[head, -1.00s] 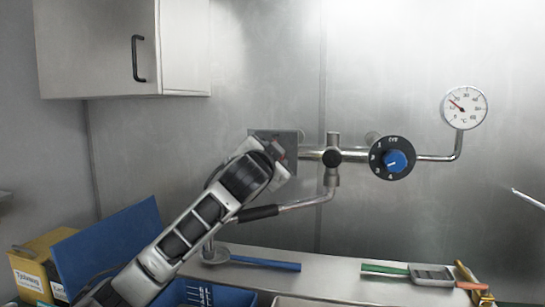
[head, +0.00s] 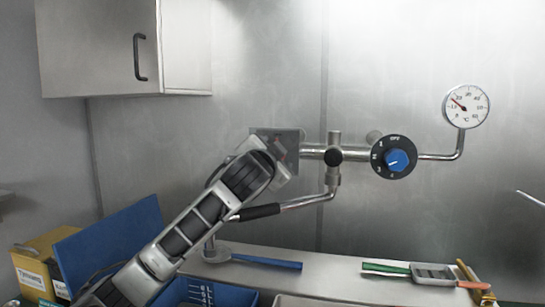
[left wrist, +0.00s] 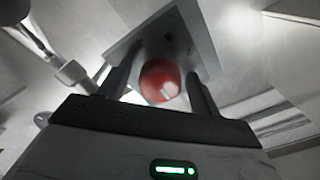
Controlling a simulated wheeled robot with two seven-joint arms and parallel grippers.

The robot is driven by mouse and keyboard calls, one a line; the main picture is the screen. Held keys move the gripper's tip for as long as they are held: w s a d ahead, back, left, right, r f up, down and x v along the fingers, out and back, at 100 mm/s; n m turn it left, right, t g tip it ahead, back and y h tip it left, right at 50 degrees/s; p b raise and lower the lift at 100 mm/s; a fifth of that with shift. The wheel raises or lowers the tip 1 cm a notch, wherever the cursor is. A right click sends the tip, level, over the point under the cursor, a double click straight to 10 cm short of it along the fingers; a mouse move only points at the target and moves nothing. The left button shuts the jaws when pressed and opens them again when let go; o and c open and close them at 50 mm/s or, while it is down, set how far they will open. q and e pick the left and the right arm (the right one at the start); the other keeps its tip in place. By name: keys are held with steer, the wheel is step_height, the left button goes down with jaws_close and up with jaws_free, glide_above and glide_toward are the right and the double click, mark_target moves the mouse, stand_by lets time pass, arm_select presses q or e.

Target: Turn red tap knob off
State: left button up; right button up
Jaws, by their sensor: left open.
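The red tap knob (left wrist: 158,80) shows in the left wrist view as a round red knob with a pale mark on it. It sits in front of a grey wall plate (left wrist: 190,35). My left gripper (left wrist: 163,64) is open, with one finger on each side of the knob. I cannot tell whether either finger touches it. In the head view, my left arm reaches up to the wall plate (head: 262,134) at the left end of the pipe, and the gripper hides most of the knob. My right gripper is not in view.
Right of the plate are a pipe with a black-gripped spout (head: 290,206), a blue dial knob (head: 396,160) and a round thermometer (head: 466,106). A white cabinet (head: 100,45) hangs upper left. Below are a blue board (head: 110,240), a blue bin (head: 225,296) and tools on a ledge.

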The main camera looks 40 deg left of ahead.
arm_select(q)
steer(key=b+v, duration=0.1)
steer(key=v, duration=0.3)
steer(key=shift+s+d+f+b, duration=0.15)
steer(key=shift+s+d+b, duration=0.1)
steer(key=shift+s+b, duration=0.15)
steer(key=b+v, duration=0.1)
steer(key=v, duration=1)
steer(key=shift+r+b, duration=0.2)
steer(key=shift+b, duration=0.15)
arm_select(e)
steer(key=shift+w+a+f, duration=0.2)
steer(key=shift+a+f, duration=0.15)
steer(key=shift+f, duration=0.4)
